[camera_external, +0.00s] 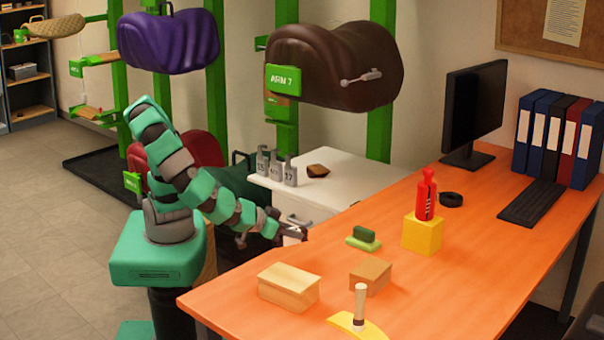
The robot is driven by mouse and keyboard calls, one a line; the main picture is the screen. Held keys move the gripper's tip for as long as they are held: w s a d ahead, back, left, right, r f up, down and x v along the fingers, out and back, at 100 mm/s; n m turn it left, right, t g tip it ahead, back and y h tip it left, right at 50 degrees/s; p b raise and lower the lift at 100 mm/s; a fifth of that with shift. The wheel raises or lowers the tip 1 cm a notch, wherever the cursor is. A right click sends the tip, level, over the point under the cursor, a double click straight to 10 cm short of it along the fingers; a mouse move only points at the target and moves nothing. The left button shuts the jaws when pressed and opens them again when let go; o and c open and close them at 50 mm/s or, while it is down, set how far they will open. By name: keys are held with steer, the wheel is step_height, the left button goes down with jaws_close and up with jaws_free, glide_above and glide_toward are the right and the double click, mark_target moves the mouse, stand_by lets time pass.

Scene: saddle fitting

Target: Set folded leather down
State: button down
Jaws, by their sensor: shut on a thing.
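My gripper (296,234) is low beside the left edge of the orange desk, in front of the white drawer cabinet. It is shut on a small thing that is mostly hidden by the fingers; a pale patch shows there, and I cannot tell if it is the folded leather. A small brown folded-looking piece (318,171) lies on the white cabinet top (350,170), apart from my gripper. I cannot tell if that piece is leather.
Grey numbered weights (276,168) stand on the cabinet. A brown saddle (335,65) hangs above.

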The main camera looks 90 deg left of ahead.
glide_above(323, 265)
steer(key=shift+d+f+b, duration=0.1)
steer(key=shift+f+b, duration=0.25)
steer(key=shift+f, duration=0.2)
steer(key=shift+f+b, duration=0.5)
steer(key=shift+f, duration=1.15)
steer(key=shift+f, duration=0.1)
steer(key=c, duration=1.1)
jaws_free()
steer(key=shift+c, duration=0.2)
steer(key=shift+s+r, duration=0.2)
steer(key=shift+r, duration=0.1)
steer(key=p+v, duration=0.2)
steer(key=v, duration=0.9)
steer(key=shift+s+d, duration=0.15)
steer(key=shift+s, duration=0.05)
